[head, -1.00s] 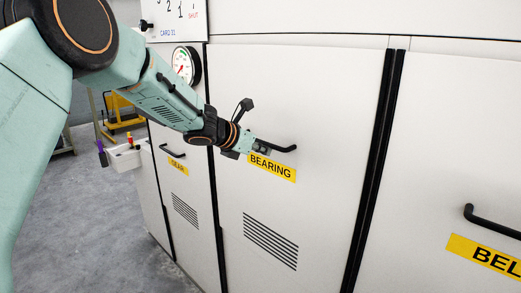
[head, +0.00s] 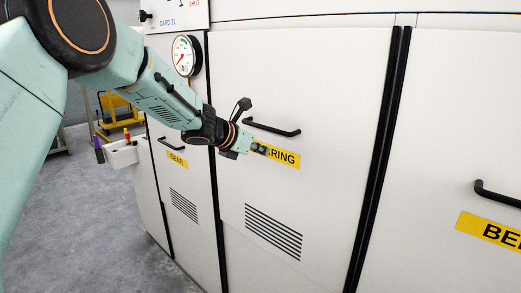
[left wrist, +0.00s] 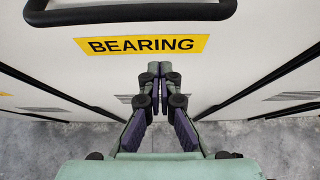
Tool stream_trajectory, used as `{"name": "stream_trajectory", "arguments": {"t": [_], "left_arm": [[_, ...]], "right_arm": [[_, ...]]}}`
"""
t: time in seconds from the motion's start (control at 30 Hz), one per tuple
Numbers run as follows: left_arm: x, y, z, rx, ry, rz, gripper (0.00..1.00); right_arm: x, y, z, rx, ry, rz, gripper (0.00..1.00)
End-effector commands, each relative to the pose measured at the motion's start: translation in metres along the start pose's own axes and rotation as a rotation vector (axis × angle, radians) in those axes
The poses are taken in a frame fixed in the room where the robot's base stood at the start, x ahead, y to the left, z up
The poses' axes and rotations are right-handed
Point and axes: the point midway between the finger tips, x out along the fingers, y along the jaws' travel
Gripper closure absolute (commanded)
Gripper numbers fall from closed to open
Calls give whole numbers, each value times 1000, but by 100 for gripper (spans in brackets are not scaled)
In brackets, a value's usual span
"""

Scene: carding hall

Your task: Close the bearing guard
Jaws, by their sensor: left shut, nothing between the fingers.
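The bearing guard (head: 320,95) is a white panel with a yellow BEARING label and a vent grille; it looks flush with its neighbours, though I cannot tell if it is fully closed. My left gripper (head: 264,150) is shut and empty in front of the label, just below the handle, hiding the first letters. In the left wrist view, the handle (left wrist: 130,14) and label (left wrist: 141,45) are beyond the shut fingertips (left wrist: 158,68); contact with the panel cannot be told. My right gripper is not in view.
The GEAR guard (head: 180,185) stands to the left and another labelled guard (head: 455,130) to the right, each with a black handle. A round gauge (head: 184,56) is above left. A white bin (head: 122,155) hangs at far left. Grey floor (head: 85,225) is clear.

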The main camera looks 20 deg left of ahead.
Motion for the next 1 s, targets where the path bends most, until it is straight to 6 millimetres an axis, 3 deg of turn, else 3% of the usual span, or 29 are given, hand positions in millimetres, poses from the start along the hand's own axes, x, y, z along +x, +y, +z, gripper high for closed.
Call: {"name": "stream_trajectory", "arguments": {"t": [0.3, 0.5, 0.87, 1.0], "left_arm": [[-54, -1, 6, -3, -7, 1, 100], [-80, -2, 6, -3, -4, 1, 100], [-90, -2, 3, -25, -2, 0, 100], [-91, -4, 7, -223, -17, -16, 100]], "right_arm": [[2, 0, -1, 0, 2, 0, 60], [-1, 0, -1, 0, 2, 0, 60], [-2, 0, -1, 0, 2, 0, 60], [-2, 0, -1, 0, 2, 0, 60]]}}
